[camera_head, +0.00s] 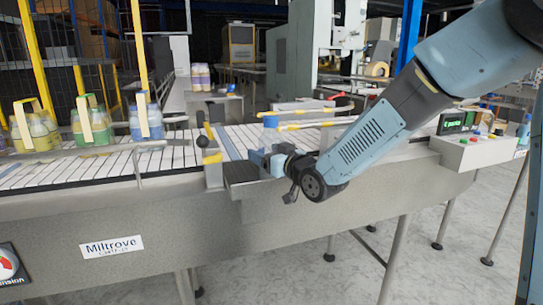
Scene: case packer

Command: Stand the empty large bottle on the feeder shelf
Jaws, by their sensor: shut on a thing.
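The large bottle (270,121) shows as a blue cap on a pale body, standing upright just behind my gripper. My gripper (264,159), with light blue fingers, is shut on the bottle low on its body. The gripper and wrist hide much of the lower bottle. The feeder shelf (239,173) is the dark ledge at the near side of the conveyor, directly below and left of my gripper. I cannot tell whether the bottle's base touches the shelf.
A slatted conveyor (100,170) carries several bottle packs with handles, such as a blue one (146,123), on the left. Metal guide rails (165,144) and a post with a black knob (203,141) stand beside the shelf. A control box (468,151) with buttons is on the right.

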